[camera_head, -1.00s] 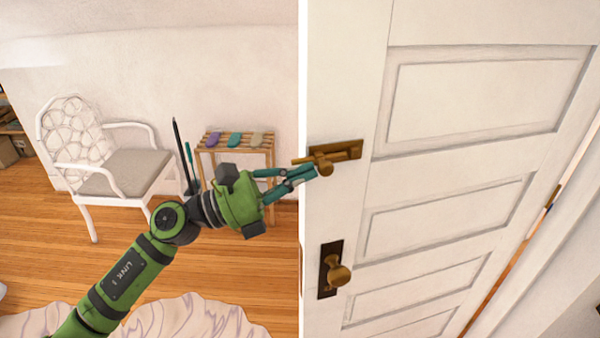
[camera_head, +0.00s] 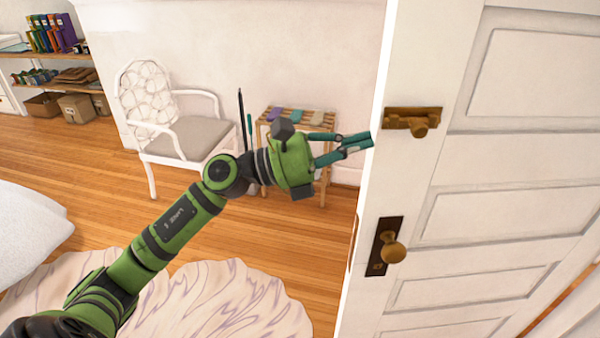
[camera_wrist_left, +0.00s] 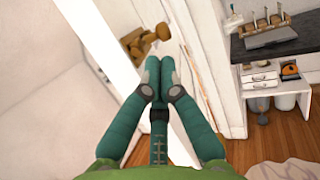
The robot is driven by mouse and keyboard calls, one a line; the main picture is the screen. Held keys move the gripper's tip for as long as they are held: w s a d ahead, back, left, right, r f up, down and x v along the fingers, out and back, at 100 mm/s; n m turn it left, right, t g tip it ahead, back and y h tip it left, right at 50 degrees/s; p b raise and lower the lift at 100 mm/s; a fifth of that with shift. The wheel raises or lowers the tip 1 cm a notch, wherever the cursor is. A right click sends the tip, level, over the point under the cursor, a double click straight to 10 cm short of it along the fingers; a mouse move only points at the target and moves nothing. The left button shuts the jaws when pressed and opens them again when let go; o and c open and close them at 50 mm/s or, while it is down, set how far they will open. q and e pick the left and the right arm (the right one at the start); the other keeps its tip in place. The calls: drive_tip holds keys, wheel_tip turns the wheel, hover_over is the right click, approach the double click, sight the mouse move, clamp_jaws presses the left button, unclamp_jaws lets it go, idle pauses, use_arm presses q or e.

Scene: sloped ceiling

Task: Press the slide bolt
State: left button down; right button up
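The brass slide bolt (camera_head: 412,121) is mounted on the white door (camera_head: 425,180) near its left edge, above a round brass knob (camera_head: 393,252) on a dark plate. My left gripper (camera_head: 368,142) is beside the door's edge, left of and slightly below the bolt. Its teal fingers are shut together, with nothing visible between them. In the left wrist view the fingertips (camera_wrist_left: 160,72) point toward the door edge, and the brass bolt (camera_wrist_left: 145,42) shows just beyond them. I cannot tell whether they touch the door. My right gripper is not in view.
A white chair (camera_head: 178,125) and a small slatted wooden stand (camera_head: 300,118) are by the wall behind my arm. A pale rug (camera_head: 215,305) lies on the wooden floor. In the left wrist view a dark-topped shelf (camera_wrist_left: 275,40) stands at the right.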

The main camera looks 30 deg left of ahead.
use_arm(q)
drive_tip(key=b+v, duration=0.4)
drive_tip(key=v, duration=0.4)
drive_tip(key=shift+w, duration=0.15)
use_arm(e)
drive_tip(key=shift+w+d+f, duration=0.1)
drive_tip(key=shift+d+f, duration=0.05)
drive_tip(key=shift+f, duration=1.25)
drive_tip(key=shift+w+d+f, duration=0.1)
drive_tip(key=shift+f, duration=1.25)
